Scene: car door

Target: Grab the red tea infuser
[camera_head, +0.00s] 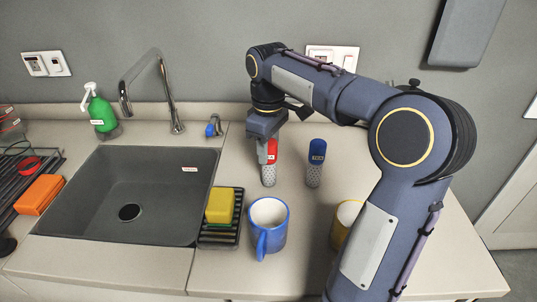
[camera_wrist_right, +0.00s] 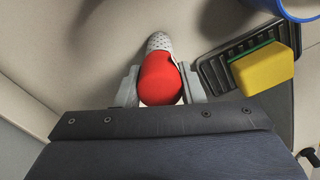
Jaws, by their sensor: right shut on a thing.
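The red tea infuser (camera_head: 269,174) stands upright on the counter right of the sink, with a red upper part and a grey perforated lower part. My right gripper (camera_head: 267,150) is over its top, pointing down. In the right wrist view the infuser's red part (camera_wrist_right: 160,80) sits between the two fingers of my right gripper (camera_wrist_right: 159,88), which is shut on it. The gripper and fingers hide part of the red top in the head view. My left gripper is not in view.
A blue tea infuser (camera_head: 315,163) stands just right. A blue mug (camera_head: 267,228), a yellow mug (camera_head: 346,218) behind my arm, and a yellow sponge (camera_head: 220,206) on a black rack (camera_head: 219,236) are nearer. The sink (camera_head: 190,169) and faucet (camera_head: 172,100) are left.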

